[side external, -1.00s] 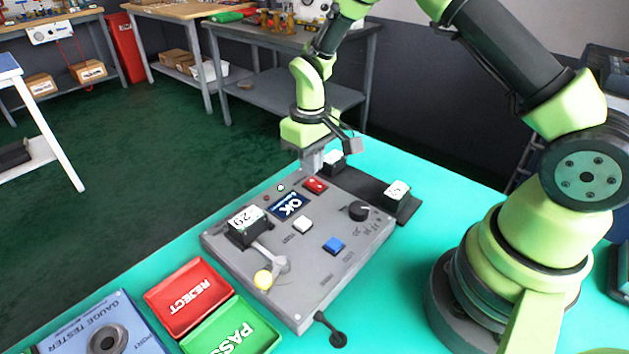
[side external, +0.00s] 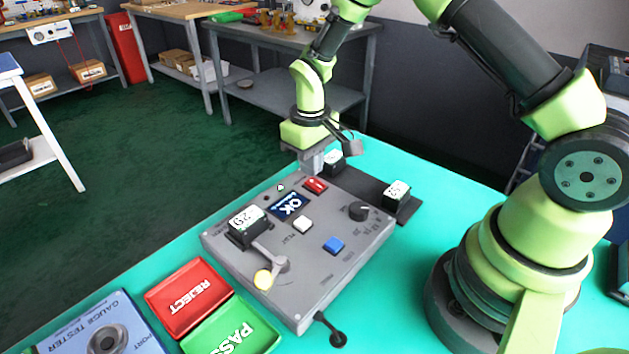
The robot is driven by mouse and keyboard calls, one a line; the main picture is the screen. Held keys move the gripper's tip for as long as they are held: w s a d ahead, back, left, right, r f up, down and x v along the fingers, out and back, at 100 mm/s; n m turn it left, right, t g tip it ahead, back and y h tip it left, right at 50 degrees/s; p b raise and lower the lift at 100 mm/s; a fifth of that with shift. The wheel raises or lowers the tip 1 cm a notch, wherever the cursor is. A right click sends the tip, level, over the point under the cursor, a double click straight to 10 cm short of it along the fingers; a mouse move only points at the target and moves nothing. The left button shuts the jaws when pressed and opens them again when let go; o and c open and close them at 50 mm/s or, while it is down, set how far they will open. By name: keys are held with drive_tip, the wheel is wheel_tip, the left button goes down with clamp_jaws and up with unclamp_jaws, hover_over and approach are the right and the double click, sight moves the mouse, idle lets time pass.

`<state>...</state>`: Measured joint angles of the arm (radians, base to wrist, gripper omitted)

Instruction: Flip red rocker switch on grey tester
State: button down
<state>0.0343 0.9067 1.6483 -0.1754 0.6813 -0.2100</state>
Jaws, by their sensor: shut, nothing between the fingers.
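The grey tester (side external: 350,262) lies on the teal bench top. Its red rocker switch (side external: 316,186) is near the far edge of the panel, beside the blue OK display (side external: 289,206). My gripper (side external: 314,172) points down with its fingers shut and empty. The fingertips are just behind the rocker, at or very near its far end; I cannot tell whether they touch it.
Red (side external: 167,326) and green (side external: 196,343) trays lie at front left.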

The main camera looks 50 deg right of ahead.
drive_tip(key=shift+f, duration=1)
idle(0.4)
drive_tip(key=shift+r, duration=3.55)
drive_tip(key=shift+r, duration=0.2)
wheel_tip(320, 180, up, 8)
drive_tip(key=m+t, duration=0.1)
drive_tip(key=t, duration=0.1)
hover_over(312, 180)
drive_tip(key=s+a, duration=0.1)
drive_tip(key=s, duration=0.1)
drive_tip(key=s+a+r+m+t, duration=0.1)
drive_tip(key=s+r+t, duration=0.1)
drive_tip(key=s+r, duration=0.5)
drive_tip(key=s+a+r+m+t+y, duration=0.2)
drive_tip(key=s+r+t, duration=0.1)
drive_tip(key=s, duration=0.8)
drive_tip(key=shift+s+r, duration=0.3)
drive_tip(key=shift+r, duration=0.1)
